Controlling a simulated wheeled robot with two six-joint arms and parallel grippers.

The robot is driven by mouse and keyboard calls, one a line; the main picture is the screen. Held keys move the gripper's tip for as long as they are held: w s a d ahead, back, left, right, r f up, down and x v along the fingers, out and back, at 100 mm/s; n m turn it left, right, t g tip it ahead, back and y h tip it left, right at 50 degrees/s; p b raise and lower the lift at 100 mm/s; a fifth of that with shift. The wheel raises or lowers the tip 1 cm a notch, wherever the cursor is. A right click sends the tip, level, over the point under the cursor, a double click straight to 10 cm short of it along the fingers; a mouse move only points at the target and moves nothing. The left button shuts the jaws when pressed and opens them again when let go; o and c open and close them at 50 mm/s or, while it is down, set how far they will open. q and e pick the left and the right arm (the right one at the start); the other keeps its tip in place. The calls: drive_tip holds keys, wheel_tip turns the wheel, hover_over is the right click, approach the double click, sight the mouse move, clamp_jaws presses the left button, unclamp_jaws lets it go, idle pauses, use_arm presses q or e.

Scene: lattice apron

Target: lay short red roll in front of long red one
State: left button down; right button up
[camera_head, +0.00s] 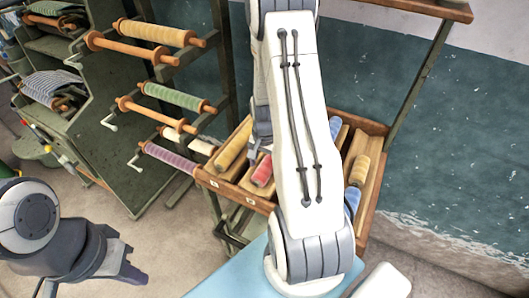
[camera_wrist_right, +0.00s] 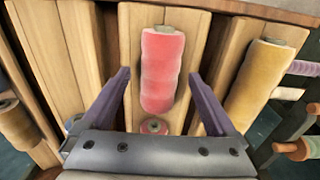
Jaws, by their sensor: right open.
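A red roll (camera_wrist_right: 162,70) lies lengthwise in a wooden channel in the right wrist view; it also shows in the head view (camera_head: 262,171), partly behind my right arm. The round end of a second red roll (camera_wrist_right: 154,127) shows in the same channel, closer to my gripper; the rest of it is hidden. I cannot tell the two lengths apart. My right gripper (camera_wrist_right: 158,77) is open and empty, its fingers on either side of the channel. My left gripper (camera_head: 128,268) hangs at the lower left of the head view, away from the tray; its opening is unclear.
The wooden tray (camera_head: 237,192) has several channels. A long yellow roll (camera_head: 234,145) lies beside the red one; a short yellow roll (camera_head: 359,170) and blue rolls (camera_head: 335,127) lie to the right. A rack (camera_head: 125,160) with several rolls on bars stands at the left.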

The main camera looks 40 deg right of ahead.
sight(265, 166)
wheel_tip(265, 166, up, 11)
drive_tip(key=b, duration=0.3)
drive_tip(key=a+r+n, duration=0.4)
drive_tip(key=a, duration=0.5)
drive_tip(key=s+a+r+n, duration=0.25)
drive_tip(key=a+n, duration=0.35)
drive_tip(key=a, duration=0.5)
drive_tip(key=s+a+n+y, duration=0.1)
drive_tip(key=s+a+n, duration=1)
drive_tip(key=s, duration=0.3)
drive_tip(key=shift+r, duration=0.4)
wheel_tip(265, 166, down, 2)
drive_tip(key=shift+w+f+b, duration=0.1)
drive_tip(key=shift+b, duration=0.9)
